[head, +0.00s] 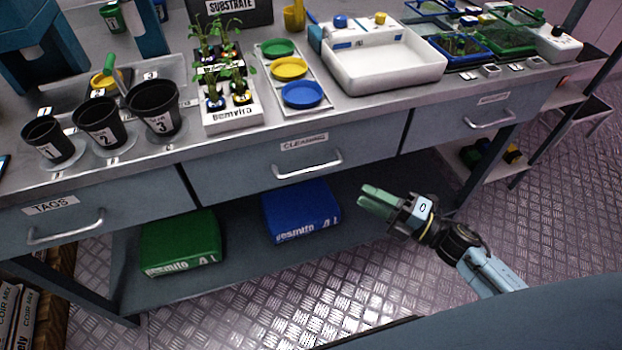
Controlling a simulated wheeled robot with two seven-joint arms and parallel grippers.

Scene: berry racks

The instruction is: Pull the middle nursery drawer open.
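The middle drawer (262,170) is grey-blue, carries a "CLEANING" label and sits flush in the bench front, shut. Its silver bar handle (307,165) runs across the front. The "TAGS" drawer (110,205) is to its left and another drawer (470,117) to its right, both flush. My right gripper (368,203) is in front of the bench, to the right of and lower in the picture than the middle handle, apart from it. Its green fingers lie nearly in line with the view, so their gap is unclear. My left gripper is not in view.
The bench top (215,142) holds numbered black pots (155,106), seedlings, coloured dishes and a white basin (385,75). On the lower shelf (240,250) lie a green bag (180,243) and a blue bag (300,212). The space before the middle handle looks clear.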

